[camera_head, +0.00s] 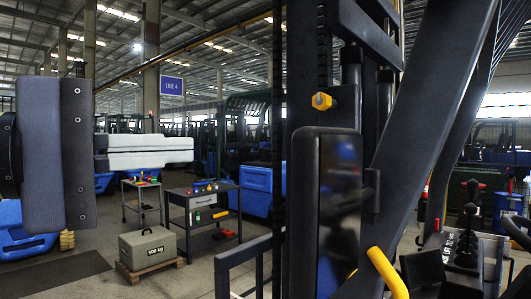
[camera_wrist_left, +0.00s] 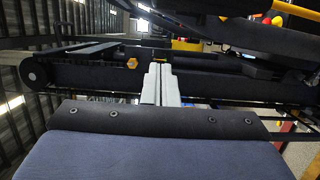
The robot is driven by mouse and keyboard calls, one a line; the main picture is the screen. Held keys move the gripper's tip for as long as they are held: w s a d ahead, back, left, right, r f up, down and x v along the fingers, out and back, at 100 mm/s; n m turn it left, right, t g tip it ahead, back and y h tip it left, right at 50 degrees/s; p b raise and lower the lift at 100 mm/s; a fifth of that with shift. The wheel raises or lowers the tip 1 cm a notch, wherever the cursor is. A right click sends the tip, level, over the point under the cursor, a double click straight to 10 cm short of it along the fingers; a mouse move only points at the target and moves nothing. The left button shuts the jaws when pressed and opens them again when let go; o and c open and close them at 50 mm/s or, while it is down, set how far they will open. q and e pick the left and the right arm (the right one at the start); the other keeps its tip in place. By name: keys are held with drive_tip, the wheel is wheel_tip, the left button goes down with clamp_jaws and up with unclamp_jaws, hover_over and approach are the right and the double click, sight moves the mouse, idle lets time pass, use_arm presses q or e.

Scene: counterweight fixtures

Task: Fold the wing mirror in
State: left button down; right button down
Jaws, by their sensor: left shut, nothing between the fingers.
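The wing mirror (camera_head: 340,205) is a tall dark panel with rounded corners and a glossy reflecting face. It stands upright beside the dark cab pillar, right of centre in the head view. My left gripper (camera_head: 192,150) comes in from the left, its two pale fingers shut together with nothing between them. Its tips point right and appear apart from the mirror, to the left of it in the picture. The left wrist view shows the shut fingers (camera_wrist_left: 160,68) in front of dark vehicle bars; I cannot clearly make out the mirror there. My right gripper is not in view.
A yellow hexagonal knob (camera_head: 321,101) sits above the mirror, and a yellow handle (camera_head: 387,272) is below it. A dark rail (camera_head: 243,262) stands lower left of the mirror.

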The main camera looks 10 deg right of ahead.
use_arm(q)
drive_tip(key=d+p, duration=0.3)
drive_tip(key=d, duration=0.8)
drive_tip(key=shift+w+d, duration=0.35)
